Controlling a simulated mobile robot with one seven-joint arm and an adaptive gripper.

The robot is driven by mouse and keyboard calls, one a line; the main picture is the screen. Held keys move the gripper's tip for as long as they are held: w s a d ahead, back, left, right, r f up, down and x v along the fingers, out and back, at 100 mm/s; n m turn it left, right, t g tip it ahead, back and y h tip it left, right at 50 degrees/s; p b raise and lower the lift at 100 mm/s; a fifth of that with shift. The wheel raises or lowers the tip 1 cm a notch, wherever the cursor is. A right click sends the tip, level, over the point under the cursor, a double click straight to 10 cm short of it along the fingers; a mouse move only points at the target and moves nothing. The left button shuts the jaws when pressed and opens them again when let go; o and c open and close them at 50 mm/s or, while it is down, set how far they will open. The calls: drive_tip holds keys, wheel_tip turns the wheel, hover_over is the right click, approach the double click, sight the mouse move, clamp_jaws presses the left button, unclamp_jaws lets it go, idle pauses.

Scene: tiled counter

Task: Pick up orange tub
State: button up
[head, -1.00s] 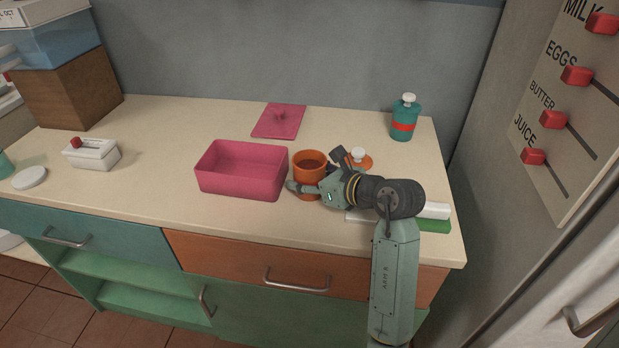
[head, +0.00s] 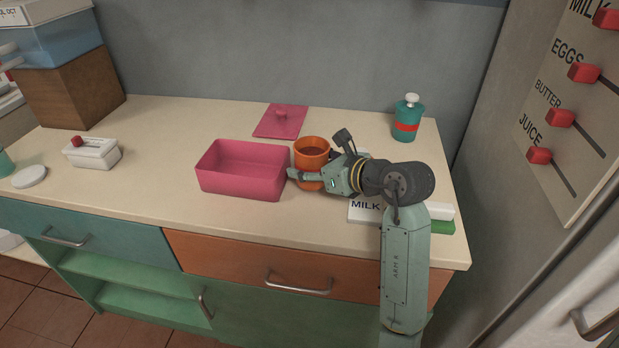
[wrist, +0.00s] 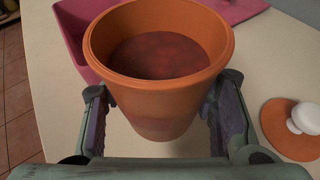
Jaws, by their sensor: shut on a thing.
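The orange tub (head: 311,164) is an upright, tapered pot with a dark reddish content inside. It is just right of the pink bin, and its base looks slightly above the counter. My gripper (head: 307,176) is shut on the tub from the right-front side. In the wrist view the tub (wrist: 160,95) is between the two fingers of my gripper (wrist: 165,98), one on each side. The tub's lower front is partly hidden by a finger in the head view.
The open pink bin (head: 240,180) stands close left of the tub. Its pink lid (head: 280,122) lies behind. An orange lid with a white knob (wrist: 292,130) lies to the right. A teal bottle (head: 407,120) stands back right.

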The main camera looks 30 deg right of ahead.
drive_tip(key=s+a+r+b, duration=0.1)
drive_tip(key=s+a+b, duration=0.1)
drive_tip(key=s, duration=0.5)
drive_tip(key=s+a+b, duration=0.2)
drive_tip(key=s+a, duration=0.2)
drive_tip(key=s, duration=0.4)
drive_tip(key=shift+r+b, duration=0.35)
drive_tip(key=shift+b, duration=0.05)
drive_tip(key=o, duration=0.7)
drive_tip(key=shift+w, duration=0.1)
drive_tip(key=c, duration=0.9)
